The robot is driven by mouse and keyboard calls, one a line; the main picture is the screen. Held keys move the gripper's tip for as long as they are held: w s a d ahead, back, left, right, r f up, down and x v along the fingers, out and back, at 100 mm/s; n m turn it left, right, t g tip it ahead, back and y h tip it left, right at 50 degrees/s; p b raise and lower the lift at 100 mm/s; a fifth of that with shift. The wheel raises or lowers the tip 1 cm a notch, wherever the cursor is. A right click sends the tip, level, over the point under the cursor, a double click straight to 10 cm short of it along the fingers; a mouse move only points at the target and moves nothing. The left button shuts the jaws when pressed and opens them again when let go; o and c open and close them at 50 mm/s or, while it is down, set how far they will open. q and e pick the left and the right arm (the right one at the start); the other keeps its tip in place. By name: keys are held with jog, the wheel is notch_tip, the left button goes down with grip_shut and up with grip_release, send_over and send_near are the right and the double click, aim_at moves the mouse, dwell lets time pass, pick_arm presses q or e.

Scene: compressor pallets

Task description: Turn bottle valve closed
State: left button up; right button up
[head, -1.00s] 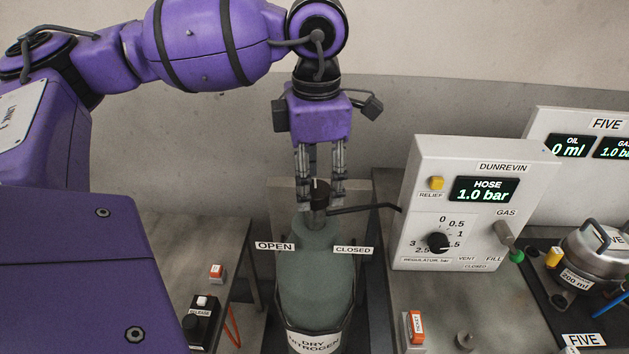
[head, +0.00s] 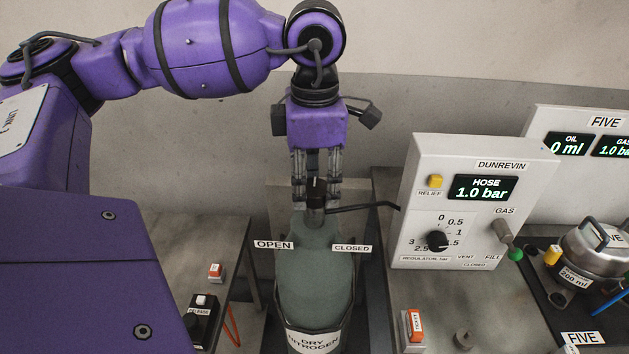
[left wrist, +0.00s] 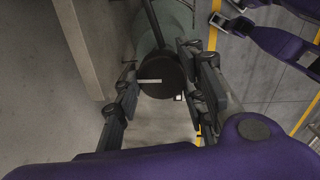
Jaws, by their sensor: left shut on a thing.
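The green-grey nitrogen bottle (head: 312,275) stands upright, labelled DRY NITROGEN. Its black valve knob (head: 315,188) with a white mark sits on top. An OPEN sign (head: 273,244) is left of the bottle and a CLOSED sign (head: 351,248) right of it. My left gripper (head: 317,195) points down from above and is shut on the knob, a finger on each side. In the left wrist view the knob (left wrist: 163,78) lies between the fingers, its white line pointing left.
A thin hose runs right from the valve to the grey DUNREVIN panel (head: 466,215), whose display reads HOSE 1.0 bar. A bench with a release box (head: 201,318) is at left. A metal vessel (head: 597,255) stands at far right.

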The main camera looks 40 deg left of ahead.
aim_at(315, 188)
pick_arm(q)
jog(key=shift+w+r, duration=0.1)
jog(key=o, duration=0.9)
jog(key=shift+o, duration=0.9)
notch_tip(315, 188, up, 12)
jog(key=shift+s+d, duration=0.2)
jog(key=shift+s, duration=0.05)
